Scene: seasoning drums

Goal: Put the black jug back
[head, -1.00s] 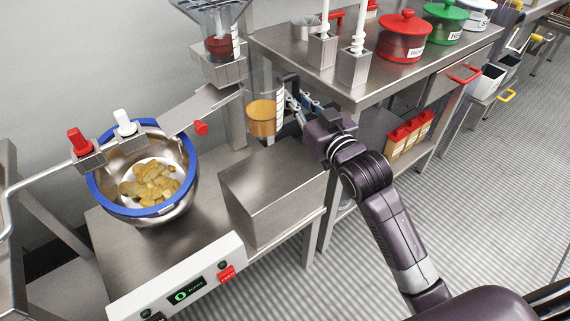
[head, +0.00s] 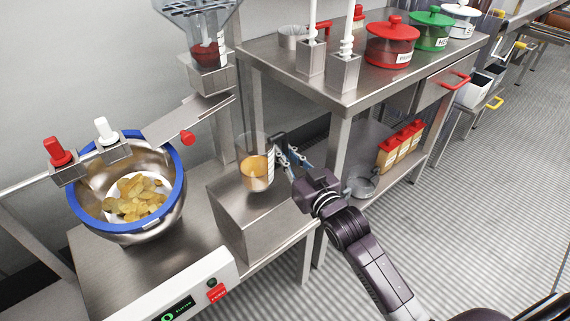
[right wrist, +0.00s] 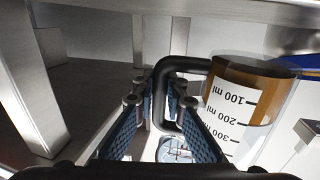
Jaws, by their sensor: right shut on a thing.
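The jug (head: 256,172) is clear, with amber liquid, a white scale and a black handle. It appears upright over the top of the steel box (head: 232,212) in the head view; I cannot tell whether its base touches. My right gripper (head: 290,160) comes from the right and is shut on the jug's black handle. In the right wrist view, the jug (right wrist: 247,100) is right of the fingers (right wrist: 160,103), and the handle passes between them. My left gripper is not in view.
A blue-rimmed bowl (head: 168,212) of chips stands left of the box. A steel shelf table (head: 390,75) with red and green pots is at the right, red-topped bottles (head: 398,148) on its lower shelf. A dispenser (head: 207,50) hangs behind the jug.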

